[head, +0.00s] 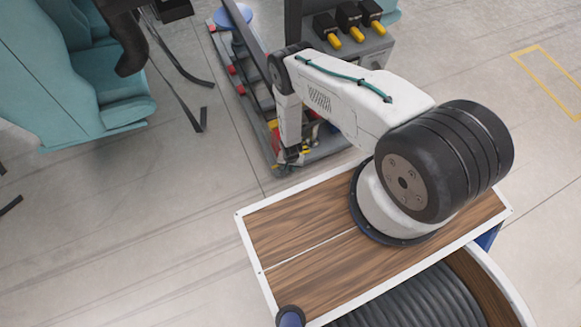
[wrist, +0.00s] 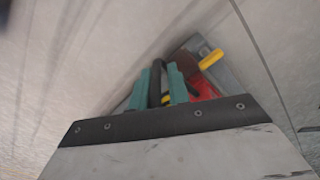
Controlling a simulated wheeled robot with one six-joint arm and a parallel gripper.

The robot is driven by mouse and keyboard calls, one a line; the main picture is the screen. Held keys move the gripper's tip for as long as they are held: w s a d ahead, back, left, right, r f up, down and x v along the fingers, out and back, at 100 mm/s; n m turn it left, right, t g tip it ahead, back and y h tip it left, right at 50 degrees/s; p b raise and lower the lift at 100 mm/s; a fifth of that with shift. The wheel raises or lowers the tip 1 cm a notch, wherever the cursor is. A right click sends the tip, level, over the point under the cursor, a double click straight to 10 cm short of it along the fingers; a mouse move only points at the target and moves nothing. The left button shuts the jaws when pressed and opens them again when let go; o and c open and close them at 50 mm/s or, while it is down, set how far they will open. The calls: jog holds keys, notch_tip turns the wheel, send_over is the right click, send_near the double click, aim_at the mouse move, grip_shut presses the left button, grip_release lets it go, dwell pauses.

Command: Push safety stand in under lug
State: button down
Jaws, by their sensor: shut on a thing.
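My gripper (head: 290,157) reaches down at the near end of a low grey base in the head view. In the wrist view its teal fingers (wrist: 160,84) are shut on an upright black bar (wrist: 155,83). The bar seems to be part of the safety stand, but I cannot tell for sure. A red part (wrist: 201,88) and a yellow handle (wrist: 210,59) lie just right of the fingers. Red and yellow parts (head: 311,131) also show beside the gripper in the head view. I cannot make out the lug. The lower part of the held bar is hidden.
A dark block with yellow-tipped levers (head: 347,31) stands behind my arm. Teal seats (head: 95,70) with dangling black straps (head: 180,85) are at the left.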

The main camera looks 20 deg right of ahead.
jog(key=c, duration=1.6)
grip_release()
jog(key=shift+s+d, duration=0.1)
jog(key=shift+d, duration=0.2)
jog(key=shift+o, duration=0.5)
jog(key=shift+d, duration=0.1)
jog(key=shift+a, duration=0.25)
jog(key=shift+r, duration=0.25)
notch_tip(320, 180, up, 7)
jog(key=shift+r, duration=0.15)
